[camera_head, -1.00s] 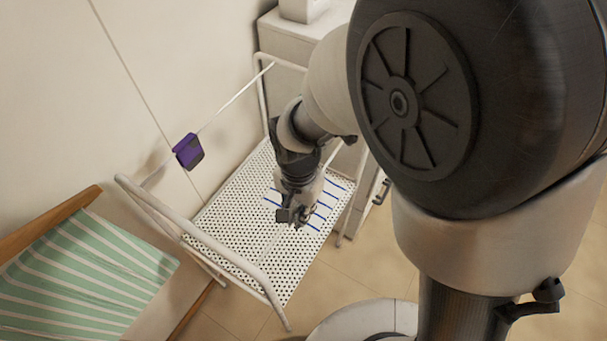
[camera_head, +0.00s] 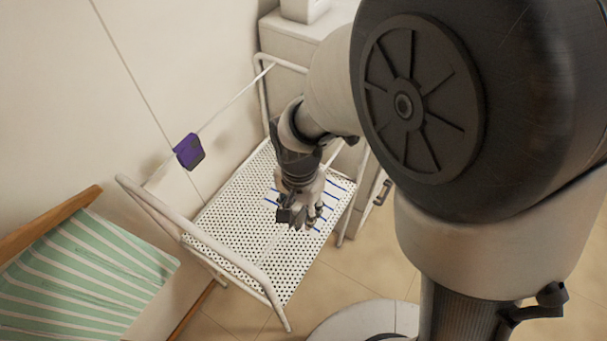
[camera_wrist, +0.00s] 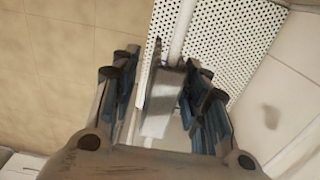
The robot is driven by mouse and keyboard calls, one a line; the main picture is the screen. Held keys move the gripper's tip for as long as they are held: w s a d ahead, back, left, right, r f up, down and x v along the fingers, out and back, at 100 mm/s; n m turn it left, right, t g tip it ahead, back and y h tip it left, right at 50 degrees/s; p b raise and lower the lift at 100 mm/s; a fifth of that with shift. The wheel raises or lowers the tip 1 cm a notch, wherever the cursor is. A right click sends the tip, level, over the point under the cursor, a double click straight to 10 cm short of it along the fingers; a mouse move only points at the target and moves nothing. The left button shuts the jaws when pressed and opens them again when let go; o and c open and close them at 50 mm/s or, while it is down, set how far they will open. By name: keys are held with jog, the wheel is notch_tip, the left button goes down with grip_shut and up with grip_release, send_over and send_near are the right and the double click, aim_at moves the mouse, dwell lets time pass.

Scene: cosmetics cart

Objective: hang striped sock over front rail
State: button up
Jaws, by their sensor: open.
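The white sock with blue stripes (camera_head: 337,187) shows in the head view around my gripper, against the cart's perforated shelf; its middle is hidden. I cannot tell from this whether it lies on the shelf or hangs. My gripper (camera_head: 300,222) is open, pointing down over the cart. In the wrist view my gripper's fingers (camera_wrist: 165,100) stand apart, with a pale strip between them that I cannot identify for sure. A white rail (camera_wrist: 181,35) runs down toward that gap. In the head view the front rail (camera_head: 334,156) is partly hidden behind my arm.
A purple item (camera_head: 189,151) hangs over the back rail (camera_head: 232,101). The cart's perforated shelf (camera_head: 225,215) is bare at left. The white tubular end frame (camera_head: 215,252) rises there. A green striped cushion (camera_head: 85,275) is at lower left, a pale cabinet (camera_head: 290,40) behind.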

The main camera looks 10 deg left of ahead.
notch_tip(320, 180, up, 11)
jog(key=shift+f, duration=0.2)
jog(key=shift+d+r, duration=0.15)
jog(key=shift+r, duration=0.45)
jog(key=s+d+f+n+t+b, duration=0.1)
jog(key=s+d+b, duration=0.3)
jog(key=d, duration=0.6)
jog(key=s+d+f+n+t+b, duration=0.1)
jog(key=s+d+n+t+b, duration=0.2)
jog(key=d, duration=0.7)
jog(key=s+b, duration=0.2)
jog(key=b, duration=0.2)
jog(key=shift+s+f+n+t, duration=0.15)
jog(key=shift+f+n+t, duration=0.15)
jog(key=shift+f, duration=0.1)
jog(key=shift+d, duration=0.15)
